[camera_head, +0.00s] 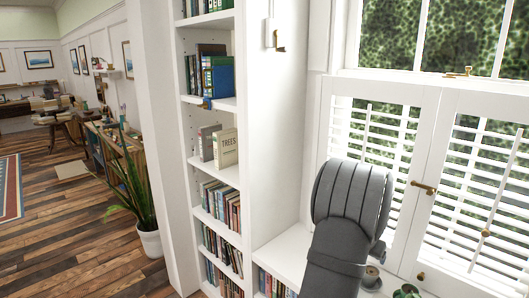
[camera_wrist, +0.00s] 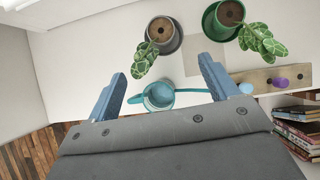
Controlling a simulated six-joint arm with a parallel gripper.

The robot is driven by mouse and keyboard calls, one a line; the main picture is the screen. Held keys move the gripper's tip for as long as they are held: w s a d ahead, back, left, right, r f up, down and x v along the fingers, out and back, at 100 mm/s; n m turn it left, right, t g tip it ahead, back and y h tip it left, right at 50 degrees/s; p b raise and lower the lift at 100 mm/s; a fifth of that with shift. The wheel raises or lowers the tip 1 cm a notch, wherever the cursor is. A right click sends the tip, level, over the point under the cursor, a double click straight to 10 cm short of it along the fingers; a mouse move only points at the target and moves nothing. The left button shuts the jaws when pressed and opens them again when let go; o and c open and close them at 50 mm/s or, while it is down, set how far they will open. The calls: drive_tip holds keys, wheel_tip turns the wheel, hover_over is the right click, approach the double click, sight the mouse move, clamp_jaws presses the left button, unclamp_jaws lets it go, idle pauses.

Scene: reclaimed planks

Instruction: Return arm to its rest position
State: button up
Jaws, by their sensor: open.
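My gripper (camera_wrist: 162,66) shows in the wrist view as two blue fingers spread wide apart, with nothing held between them. A teal watering can (camera_wrist: 158,98) stands on the white surface beyond and between the fingers, with a thin arm reaching right; whether the fingers are near it in depth I cannot tell. In the head view my grey arm rises in front of the window, and my gripper is hidden.
Potted plants in a grey pot (camera_wrist: 163,35) and a green pot (camera_wrist: 210,22) stand on the white surface. A wooden board (camera_wrist: 296,74) with coloured knobs lies right, above stacked books (camera_wrist: 301,142). A bookshelf (camera_head: 220,172) and shuttered window (camera_head: 425,190) flank my arm.

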drive_tip(key=x, duration=1.7)
drive_tip(key=shift+d+f, duration=0.1)
drive_tip(key=shift+f, duration=0.3)
wheel_tip(320, 180, up, 4)
drive_tip(key=shift+s, duration=0.1)
drive_tip(key=s+d+r+m, duration=0.1)
drive_tip(key=s+d+r, duration=0.2)
drive_tip(key=s, duration=0.2)
drive_tip(key=s+d+r+m+g+h, duration=0.1)
drive_tip(key=s+d+r, duration=0.1)
drive_tip(key=s+r, duration=0.2)
drive_tip(key=shift+s+d+m, duration=0.35)
drive_tip(key=shift+s+m, duration=0.05)
drive_tip(key=shift+s, duration=0.2)
drive_tip(key=shift+r, duration=0.1)
